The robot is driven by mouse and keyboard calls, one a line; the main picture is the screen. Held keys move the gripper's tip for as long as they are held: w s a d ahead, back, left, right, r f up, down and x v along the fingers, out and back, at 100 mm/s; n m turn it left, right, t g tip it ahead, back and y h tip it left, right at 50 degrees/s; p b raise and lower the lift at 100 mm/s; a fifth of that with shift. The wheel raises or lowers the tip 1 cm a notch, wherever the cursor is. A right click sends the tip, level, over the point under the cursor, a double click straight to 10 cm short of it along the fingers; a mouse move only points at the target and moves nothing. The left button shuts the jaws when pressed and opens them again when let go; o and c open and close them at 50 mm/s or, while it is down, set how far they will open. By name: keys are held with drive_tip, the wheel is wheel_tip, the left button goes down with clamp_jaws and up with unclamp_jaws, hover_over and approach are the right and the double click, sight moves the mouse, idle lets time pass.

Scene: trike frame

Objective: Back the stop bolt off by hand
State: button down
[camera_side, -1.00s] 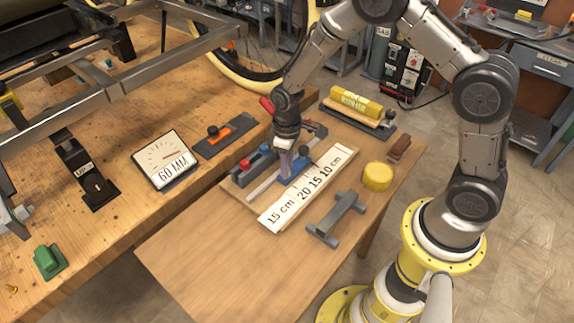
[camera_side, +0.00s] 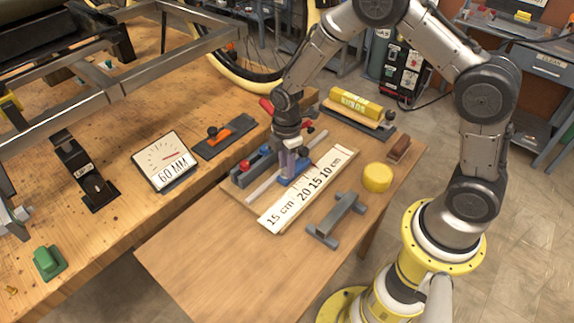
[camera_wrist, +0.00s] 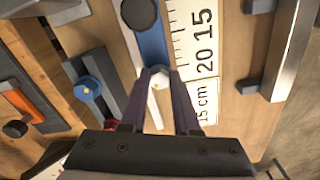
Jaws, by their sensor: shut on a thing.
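My gripper (camera_wrist: 159,76) points down at the blue stop block (camera_wrist: 153,42), with its fingertips closed around a small pale piece with a yellow spot at the block's end, which I take as the stop bolt (camera_wrist: 157,84). Most of the bolt is hidden between the fingers. In the side view my gripper (camera_side: 288,174) is over the blue stop block (camera_side: 301,168), and the bolt cannot be made out. A dark knob (camera_wrist: 138,13) sits on the block. The white scale (camera_side: 305,192) lies alongside, marked in cm.
A grey fixture with red and blue knobs (camera_side: 252,167) stands close on the left. A grey metal bracket (camera_side: 337,217) and a yellow round piece (camera_side: 377,177) are to the right. A 60 MM gauge card (camera_side: 163,162) stands on the bench. The table's near part is clear.

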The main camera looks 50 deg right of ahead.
drive_tip(key=shift+s+f+n, duration=0.1)
drive_tip(key=shift+f+n, duration=0.05)
drive_tip(key=shift+n, duration=0.85)
drive_tip(key=c, duration=0.6)
unclamp_jaws()
drive_tip(key=shift+c, duration=0.2)
drive_tip(key=shift+r, duration=0.35)
wheel_tip(320, 180, up, 13)
drive_tip(key=shift+r, duration=0.15)
